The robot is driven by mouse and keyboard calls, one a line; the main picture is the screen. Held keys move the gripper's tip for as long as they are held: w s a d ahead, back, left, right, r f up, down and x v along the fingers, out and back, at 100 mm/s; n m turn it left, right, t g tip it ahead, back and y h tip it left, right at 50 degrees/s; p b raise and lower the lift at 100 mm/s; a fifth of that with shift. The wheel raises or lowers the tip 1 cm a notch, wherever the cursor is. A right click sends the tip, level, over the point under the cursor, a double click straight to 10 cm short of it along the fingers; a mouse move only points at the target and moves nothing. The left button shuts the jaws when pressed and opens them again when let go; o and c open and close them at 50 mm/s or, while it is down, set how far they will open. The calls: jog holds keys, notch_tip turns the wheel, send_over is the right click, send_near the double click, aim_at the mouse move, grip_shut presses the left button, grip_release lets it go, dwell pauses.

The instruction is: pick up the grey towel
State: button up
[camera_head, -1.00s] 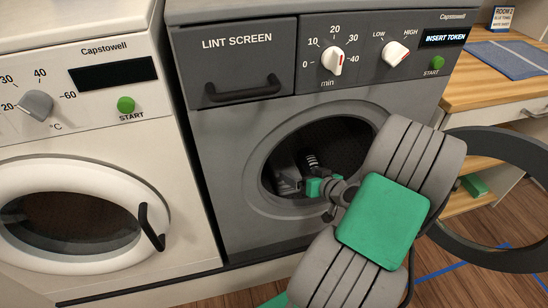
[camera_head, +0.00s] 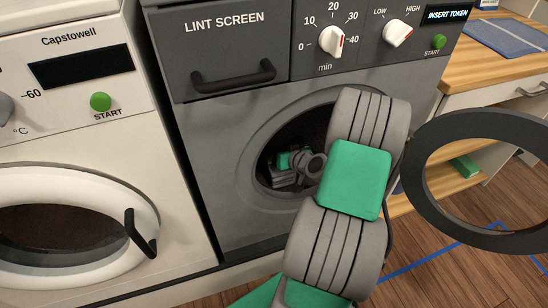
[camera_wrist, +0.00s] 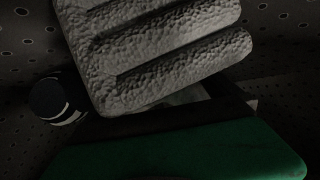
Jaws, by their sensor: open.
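The grey towel (camera_wrist: 165,50) is a thick, rough-textured folded bundle inside the drum, filling the upper middle of the wrist view. I cannot pick it out surely in the head view. My gripper (camera_head: 282,179) is inside the round opening of the grey dryer (camera_head: 232,125). In the wrist view its green body (camera_wrist: 180,155) lies along the bottom, just below the towel. The jaws are open; the fingertips are mostly hidden, and I cannot tell whether they touch the towel.
The dark drum wall (camera_wrist: 285,25) has holes and surrounds the gripper closely. A black cylinder with a pale ring (camera_wrist: 57,100) is at left. The dryer's round door (camera_head: 412,180) stands open at right. A white washer (camera_head: 85,170) is at left, a wooden counter (camera_head: 490,65) at right.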

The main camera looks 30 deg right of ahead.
jog(key=shift+c, duration=0.2)
jog(key=shift+s, duration=0.1)
jog(key=c, duration=1.4)
jog(key=shift+r, duration=0.1)
